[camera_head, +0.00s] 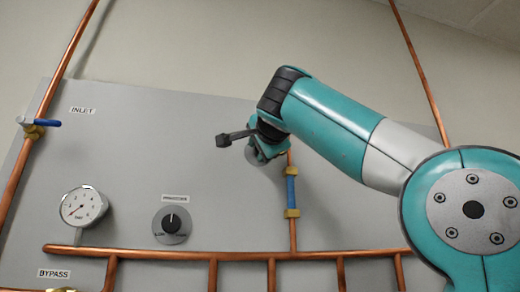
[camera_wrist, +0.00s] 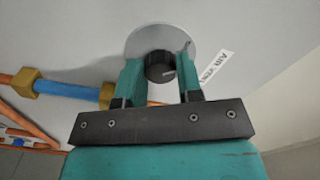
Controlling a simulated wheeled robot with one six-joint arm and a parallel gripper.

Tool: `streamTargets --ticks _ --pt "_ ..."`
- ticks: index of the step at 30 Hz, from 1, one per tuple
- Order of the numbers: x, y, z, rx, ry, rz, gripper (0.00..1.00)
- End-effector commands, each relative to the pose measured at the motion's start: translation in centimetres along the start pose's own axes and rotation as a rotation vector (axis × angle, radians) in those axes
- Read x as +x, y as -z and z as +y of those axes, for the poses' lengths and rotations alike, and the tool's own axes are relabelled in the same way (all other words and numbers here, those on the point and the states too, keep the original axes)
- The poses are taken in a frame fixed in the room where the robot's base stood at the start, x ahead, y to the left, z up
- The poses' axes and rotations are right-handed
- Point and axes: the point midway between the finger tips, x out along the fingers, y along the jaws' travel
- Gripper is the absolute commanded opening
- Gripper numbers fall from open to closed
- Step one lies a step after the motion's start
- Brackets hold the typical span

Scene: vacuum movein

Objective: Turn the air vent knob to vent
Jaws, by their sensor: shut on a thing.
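The air vent knob (camera_wrist: 158,66) is a dark round knob on a pale grey disc (camera_wrist: 190,44) fixed to the panel. A white label reading "AIR VENT" (camera_wrist: 214,68) is beside the disc at its right in the wrist view. My gripper (camera_wrist: 160,74) has its two teal fingers on either side of the knob and is shut on it. In the head view my gripper (camera_head: 262,150) is at the panel and hides the knob. The knob's exact pointing direction is hard to tell.
A vertical copper pipe with a blue section (camera_head: 291,190) runs just below my gripper. A pressure gauge (camera_head: 83,207), another black dial (camera_head: 171,222) and an inlet valve with blue handle (camera_head: 47,123) are at the left. Horizontal copper pipes (camera_head: 190,255) cross the panel's lower part.

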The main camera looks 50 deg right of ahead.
Motion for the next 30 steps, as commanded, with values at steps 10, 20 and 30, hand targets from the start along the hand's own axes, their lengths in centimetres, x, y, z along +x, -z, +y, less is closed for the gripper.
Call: streamTargets --ticks 10,20,30 --pt "0.08 -0.17 0.03 0.286 0.004 0.000 0.10" --pt "0.09 -0.14 -0.10 0.601 0.003 0.000 0.10" --pt "0.07 -0.09 -0.21 0.924 0.003 -0.002 0.10"
